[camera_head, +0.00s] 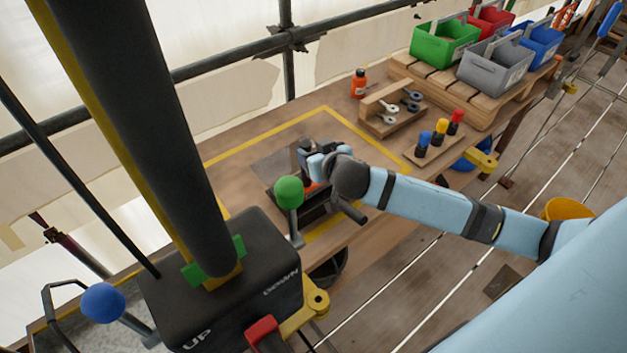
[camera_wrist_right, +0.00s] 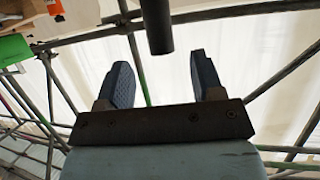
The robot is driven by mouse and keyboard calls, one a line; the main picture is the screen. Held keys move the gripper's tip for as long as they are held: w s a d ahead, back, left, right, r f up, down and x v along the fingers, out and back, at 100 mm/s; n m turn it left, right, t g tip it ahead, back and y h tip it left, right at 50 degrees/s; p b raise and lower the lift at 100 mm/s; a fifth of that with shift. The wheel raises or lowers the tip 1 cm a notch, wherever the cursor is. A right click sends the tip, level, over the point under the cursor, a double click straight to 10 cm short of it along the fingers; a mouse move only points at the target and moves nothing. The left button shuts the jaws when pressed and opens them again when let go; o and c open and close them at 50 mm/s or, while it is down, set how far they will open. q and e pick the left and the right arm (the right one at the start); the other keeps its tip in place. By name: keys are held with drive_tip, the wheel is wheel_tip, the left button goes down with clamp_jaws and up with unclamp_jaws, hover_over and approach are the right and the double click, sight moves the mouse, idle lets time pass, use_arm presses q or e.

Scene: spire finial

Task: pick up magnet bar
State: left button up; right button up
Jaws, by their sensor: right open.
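My right gripper (camera_head: 308,152) is over the workbench (camera_head: 240,150), beside a dark vise-like fixture (camera_head: 312,207). In the right wrist view its two fingers (camera_wrist_right: 165,78) stand wide apart with nothing between their pads. A dark cylinder (camera_wrist_right: 156,25) hangs in at the top of that view, beyond the fingertips; I cannot tell if it is the magnet bar or a post. I cannot pick out the magnet bar with certainty in the head view, where the arm and the green-knobbed lever (camera_head: 289,192) hide part of the fixture. My left gripper is not in view.
A thick dark post (camera_head: 160,120) and a black control box (camera_head: 225,290) stand at the front left. An orange bottle (camera_head: 358,83), a wooden wrench rack (camera_head: 385,115), colour-capped markers (camera_head: 440,133) and bins on a pallet (camera_head: 405,68) stand farther back. Scaffold poles (camera_head: 230,60) run behind.

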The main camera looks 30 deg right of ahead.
sight(308, 150)
drive_tip(key=shift+f+p+x, duration=0.15)
drive_tip(key=shift+f+x, duration=0.05)
drive_tip(key=shift+x, duration=1.35)
drive_tip(key=shift+f+p+x, duration=0.15)
drive_tip(key=shift+x, duration=1.35)
drive_tip(key=shift+s+r, duration=0.1)
drive_tip(key=shift+s, duration=0.1)
clamp_jaws()
